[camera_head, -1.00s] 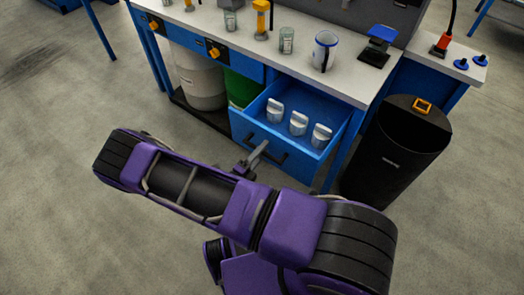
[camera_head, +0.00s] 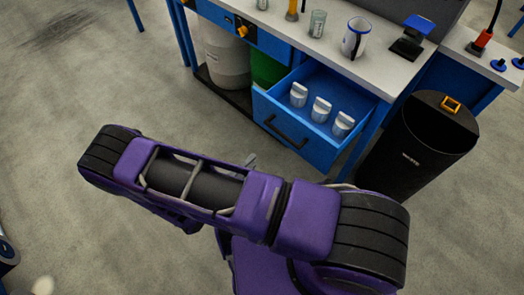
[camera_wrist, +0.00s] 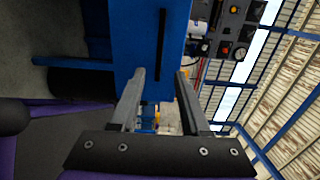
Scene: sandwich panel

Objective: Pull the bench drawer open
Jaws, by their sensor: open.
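The blue bench drawer (camera_head: 300,138) stands pulled out from the bench, with several clear jars with white lids (camera_head: 321,109) inside. Its black bar handle (camera_head: 285,132) is on the front face. My gripper shows only as a small grey fingertip (camera_head: 250,160) behind my purple arm, apart from the handle. In the wrist view my gripper (camera_wrist: 160,75) has its two grey fingers spread and nothing between them. The drawer front (camera_wrist: 135,40) and its dark handle (camera_wrist: 162,45) appear ahead of the fingers.
A black bin (camera_head: 415,150) stands to the right of the drawer. A white drum (camera_head: 224,58) and a green container (camera_head: 268,70) are under the bench, left of the drawer. A mug (camera_head: 355,37) stands on the bench top (camera_head: 330,55). The floor in front is clear.

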